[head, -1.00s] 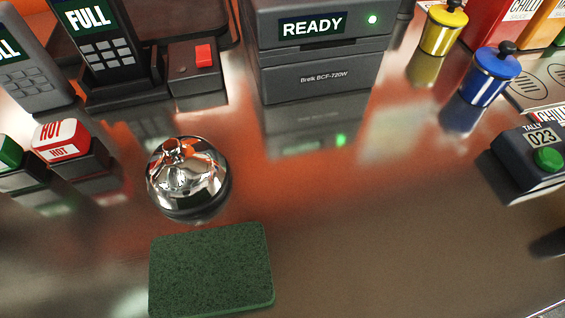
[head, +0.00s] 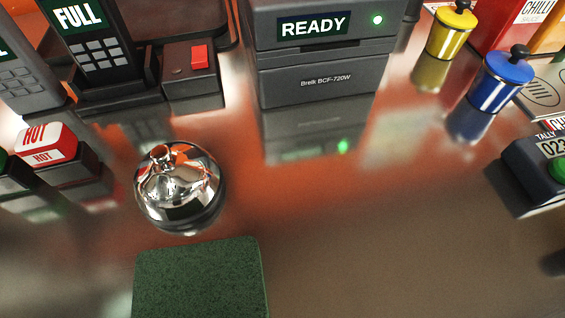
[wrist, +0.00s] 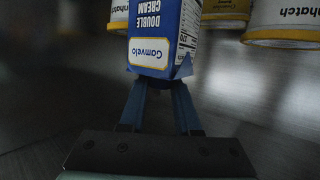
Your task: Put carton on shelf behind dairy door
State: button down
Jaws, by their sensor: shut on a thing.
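A blue and white carton (wrist: 163,32) labelled "Double Cream" and "Gamvelo" shows at the top middle of the wrist view, with its lettering upside down. My gripper (wrist: 162,82) is shut on it, its two blue fingers reaching up to the carton's near end. The far end of the carton is cut off by the frame. Neither my gripper nor the carton shows in the head view. I cannot make out the dairy door or its shelf in either view.
White tubs with yellow bands, one at the right (wrist: 285,22), stand close beside the carton over a dim grey surface. The head view shows a shiny counter with a chrome bell (head: 180,190), a green pad (head: 200,285) and a READY machine (head: 325,85).

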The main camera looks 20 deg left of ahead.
jog(key=shift+w+a, duration=0.65)
jog(key=shift+w, duration=0.3)
jog(key=shift+f+b, duration=0.95)
jog(key=shift+f, duration=0.85)
jog(key=shift+f, duration=0.15)
jog(key=c, duration=0.6)
grip_release()
jog(key=shift+s+r, duration=0.3)
jog(key=p+v, duration=0.1)
jog(key=v, duration=1)
jog(key=shift+s+p, duration=0.25)
jog(key=shift+p, duration=0.15)
